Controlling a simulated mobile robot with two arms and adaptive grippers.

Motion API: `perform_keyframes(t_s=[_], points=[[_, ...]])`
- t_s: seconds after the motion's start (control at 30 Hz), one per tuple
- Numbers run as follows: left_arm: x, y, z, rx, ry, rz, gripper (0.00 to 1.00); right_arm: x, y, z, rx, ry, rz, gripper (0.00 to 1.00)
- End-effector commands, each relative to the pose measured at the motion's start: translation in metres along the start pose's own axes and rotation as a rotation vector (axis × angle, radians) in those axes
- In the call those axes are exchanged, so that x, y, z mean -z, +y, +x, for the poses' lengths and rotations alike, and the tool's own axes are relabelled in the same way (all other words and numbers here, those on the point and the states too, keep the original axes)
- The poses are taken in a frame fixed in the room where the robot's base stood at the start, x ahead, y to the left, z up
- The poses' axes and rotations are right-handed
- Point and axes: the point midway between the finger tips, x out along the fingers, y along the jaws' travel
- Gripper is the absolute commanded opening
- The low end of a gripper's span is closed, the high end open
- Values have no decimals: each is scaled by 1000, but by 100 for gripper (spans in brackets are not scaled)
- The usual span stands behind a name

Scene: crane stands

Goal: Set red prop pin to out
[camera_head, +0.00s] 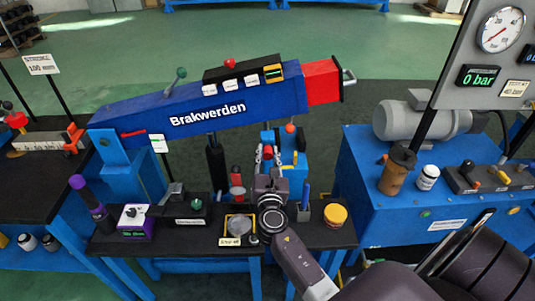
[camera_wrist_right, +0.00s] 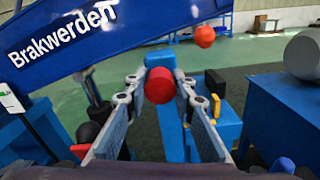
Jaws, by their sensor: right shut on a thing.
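The red prop pin shows in the right wrist view as a round red knob (camera_wrist_right: 159,86), seen end-on in front of a blue post. My right gripper (camera_wrist_right: 159,78) has a fingertip on each side of this knob and is shut on it. In the head view the right gripper (camera_head: 269,163) reaches to the blue stand under the boom, and only a little red (camera_head: 268,151) shows at its tips. The pin's shaft and hole are hidden behind the knob and fingers. My left gripper is in neither view.
The blue boom marked Brakwerden (camera_head: 205,112) slopes above the gripper. An orange-red ball (camera_head: 290,128) hangs just right of it. A black bench (camera_head: 180,240) with small items lies in front. A blue cabinet with a grey motor (camera_head: 405,122) stands right.

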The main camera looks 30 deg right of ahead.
Motion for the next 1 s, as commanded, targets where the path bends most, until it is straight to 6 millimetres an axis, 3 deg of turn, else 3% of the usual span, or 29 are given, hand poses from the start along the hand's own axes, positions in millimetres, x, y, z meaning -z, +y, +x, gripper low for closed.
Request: perform_keyframes(t_s=[0.13,0.5,0.9,0.93,1.0], points=[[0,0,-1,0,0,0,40,1,0,-11,0,2,-1,0],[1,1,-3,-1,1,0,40,2,0,-85,-1,4,0,0],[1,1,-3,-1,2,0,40,2,0,-94,0,4,1,0],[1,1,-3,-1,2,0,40,2,0,-94,0,5,1,27],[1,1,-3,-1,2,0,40,2,0,-94,0,4,1,34]])
